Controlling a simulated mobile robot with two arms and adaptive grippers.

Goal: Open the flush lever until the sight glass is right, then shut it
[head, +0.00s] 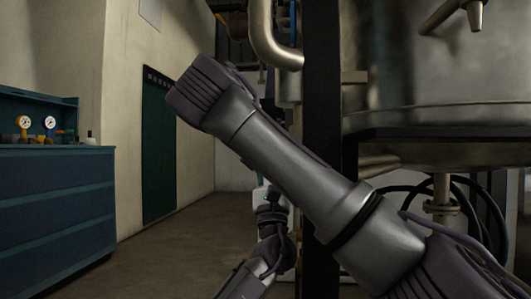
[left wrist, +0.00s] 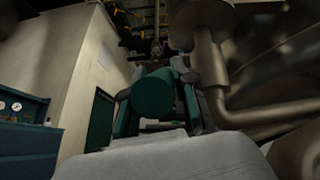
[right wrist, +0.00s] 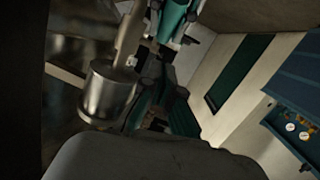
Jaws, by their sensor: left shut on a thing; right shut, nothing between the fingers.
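In the left wrist view my left gripper (left wrist: 158,64) is shut on a small reddish piece, apparently the flush lever (left wrist: 155,53); its shape is mostly hidden by the gripper's dark teal body. In the right wrist view my right gripper (right wrist: 152,58) is shut and empty, close beside a metal cylinder with a rod above it (right wrist: 108,92). Teal parts, seemingly of my left gripper, show at the top of that view. In the head view my own big grey arm crosses the middle and hides both fingertips. I cannot make out the sight glass in any view.
A large metal vessel (head: 430,80) fills the right of the head view, beside a dark upright post (head: 322,130). A bent pipe (head: 264,35) runs down near it. A blue cabinet with gauges (head: 55,200) stands left. The floor (head: 165,260) between is clear.

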